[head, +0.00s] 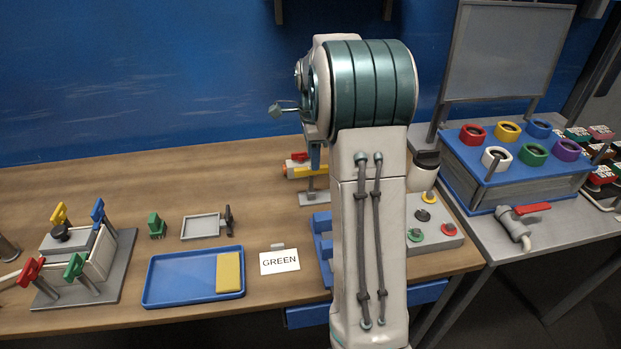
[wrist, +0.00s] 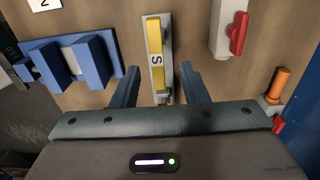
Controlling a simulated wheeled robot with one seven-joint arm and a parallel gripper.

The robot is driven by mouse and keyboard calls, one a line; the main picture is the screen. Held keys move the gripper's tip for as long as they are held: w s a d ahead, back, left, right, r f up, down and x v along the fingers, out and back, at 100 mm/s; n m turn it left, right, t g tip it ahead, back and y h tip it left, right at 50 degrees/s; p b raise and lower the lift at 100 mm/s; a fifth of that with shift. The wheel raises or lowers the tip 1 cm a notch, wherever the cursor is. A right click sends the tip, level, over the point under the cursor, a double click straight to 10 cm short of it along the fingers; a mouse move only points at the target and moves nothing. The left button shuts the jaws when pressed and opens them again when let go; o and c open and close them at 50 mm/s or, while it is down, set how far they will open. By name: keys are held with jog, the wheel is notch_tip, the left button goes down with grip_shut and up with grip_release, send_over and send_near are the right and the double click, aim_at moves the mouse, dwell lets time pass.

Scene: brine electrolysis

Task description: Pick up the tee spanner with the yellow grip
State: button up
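In the wrist view a long yellow bar marked S (wrist: 154,38), on a grey body, lies straight ahead of my gripper (wrist: 161,78). It looks like a grip, but I cannot tell for certain that it is the tee spanner. The two blue fingers are open, one on each side of the bar's near end, with gaps between. I cannot tell the height difference. In the head view my arm hides this bar and most of the gripper. Yellow (head: 59,215), blue, red and green handles stand on a grey fixture at the left.
A blue cradle (wrist: 84,62) lies left of the fingers. A white part with a red handle (wrist: 238,33) and an orange cylinder (wrist: 279,84) are to the right. A blue tray (head: 194,277) and a GREEN card (head: 279,262) lie at the table's front. The back left is clear.

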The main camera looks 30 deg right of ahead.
aim_at(311, 174)
jog(key=f, duration=0.5)
jog(key=f+p, duration=0.1)
jog(key=f, duration=0.1)
jog(key=shift+a+f, duration=0.2)
jog(key=shift+a, duration=0.15)
grip_shut()
